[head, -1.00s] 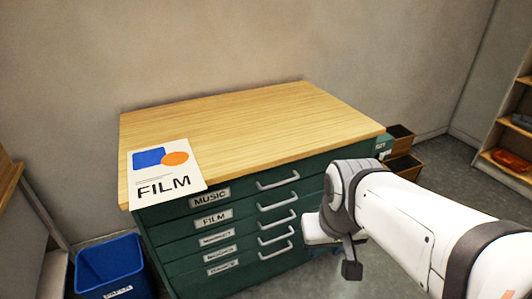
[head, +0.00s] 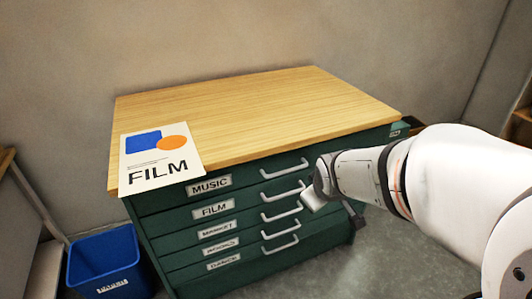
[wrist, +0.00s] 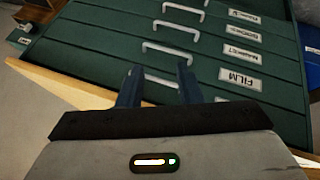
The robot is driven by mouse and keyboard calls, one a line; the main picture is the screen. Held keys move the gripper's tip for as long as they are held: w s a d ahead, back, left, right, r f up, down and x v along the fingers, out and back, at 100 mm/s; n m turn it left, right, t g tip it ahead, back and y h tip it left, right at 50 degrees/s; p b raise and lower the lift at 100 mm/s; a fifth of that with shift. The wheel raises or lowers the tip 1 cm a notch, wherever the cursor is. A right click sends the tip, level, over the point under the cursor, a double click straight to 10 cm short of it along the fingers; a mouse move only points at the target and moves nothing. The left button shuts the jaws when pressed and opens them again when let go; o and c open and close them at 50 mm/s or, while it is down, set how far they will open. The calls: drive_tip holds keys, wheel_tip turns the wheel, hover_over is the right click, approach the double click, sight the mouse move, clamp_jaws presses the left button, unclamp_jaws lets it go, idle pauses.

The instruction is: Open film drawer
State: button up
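The green drawer cabinet has a FILM drawer (head: 240,208), second from the top, shut flush with its neighbours. Its pale bar handle (head: 281,196) is right of the FILM label (head: 214,210). The wrist view shows the cabinet upside down, with the FILM label (wrist: 240,79) right of the gripper. My gripper (wrist: 158,87) is open, its two dark fingers apart. The FILM handle (wrist: 160,81) shows in the gap between them; I see no clear contact. In the head view my gripper's end is just right of the handles, with its fingers mostly hidden.
A FILM poster (head: 160,158) lies on the wooden cabinet top (head: 260,115). The MUSIC drawer (head: 232,184) is above and several shut drawers are below. A blue paper bin (head: 105,262) stands at the left. Grey floor (head: 350,265) is clear in front.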

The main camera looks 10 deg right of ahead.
drive_tip(key=w+f+n+t+y+b, duration=0.1)
drive_tip(key=w+f+n+t+b, duration=0.3)
drive_tip(key=w+f+n+b, duration=0.6)
drive_tip(key=n+t+y+b, duration=0.4)
drive_tip(key=n+y+b, duration=0.1)
drive_tip(key=n, duration=0.1)
approach(282, 196)
drive_tip(key=w+f, duration=0.1)
drive_tip(key=w, duration=0.3)
drive_tip(key=x, duration=0.3)
drive_tip(key=a+b+x, duration=0.1)
drive_tip(key=x, duration=0.2)
drive_tip(key=shift+w+a+f, duration=0.1)
drive_tip(key=shift+w+f, duration=0.05)
drive_tip(key=shift+w, duration=0.05)
clamp_jaws()
